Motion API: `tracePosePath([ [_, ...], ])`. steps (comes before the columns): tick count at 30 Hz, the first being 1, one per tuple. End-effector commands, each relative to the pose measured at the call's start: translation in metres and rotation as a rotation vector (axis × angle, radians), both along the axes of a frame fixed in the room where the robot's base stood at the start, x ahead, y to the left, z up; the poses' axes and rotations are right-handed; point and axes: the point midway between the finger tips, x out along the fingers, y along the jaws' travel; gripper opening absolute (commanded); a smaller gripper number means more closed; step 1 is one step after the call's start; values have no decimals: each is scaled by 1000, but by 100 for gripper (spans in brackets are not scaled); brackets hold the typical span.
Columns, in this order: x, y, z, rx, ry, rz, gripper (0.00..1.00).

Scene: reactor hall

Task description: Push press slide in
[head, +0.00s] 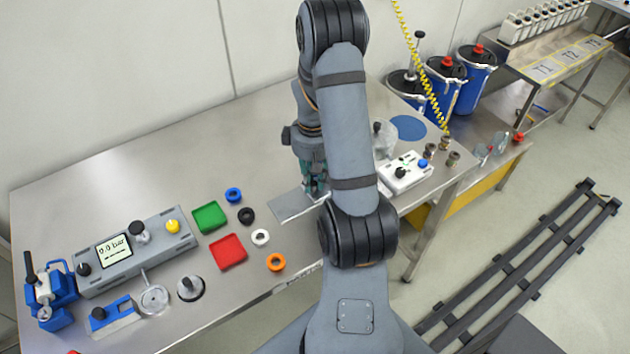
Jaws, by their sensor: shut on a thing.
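My gripper (314,188) points down over a flat light-grey metal plate (292,209) in the middle of the bench, in the head view. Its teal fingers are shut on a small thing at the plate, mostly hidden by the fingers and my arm. I cannot tell what the held thing is or whether it is the press slide. My arm also hides the plate's right side. At the far left stands a blue clamp-like device (48,292) with a black handle. Beside it a blue block with a black knob (112,313) sits on a metal base.
A grey pressure box (140,258) reads 0,0 bar. Green (210,217) and red (228,251) trays and several coloured rings lie left of the plate. A white box with knobs (404,172) stands right of my arm. The bench's back left is clear.

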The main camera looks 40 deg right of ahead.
Motion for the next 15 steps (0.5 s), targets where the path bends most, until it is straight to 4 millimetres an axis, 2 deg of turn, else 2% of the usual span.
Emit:
tracePosePath([
  [2, -2, -4, 0, -3, 0, -3, 0],
  [3, -2, -4, 0, -3, 0, -4, 19],
  [6, -2, -4, 0, -3, -1, -4, 25],
  [15, 0, -4, 1, -4, -4, -3, 27],
])
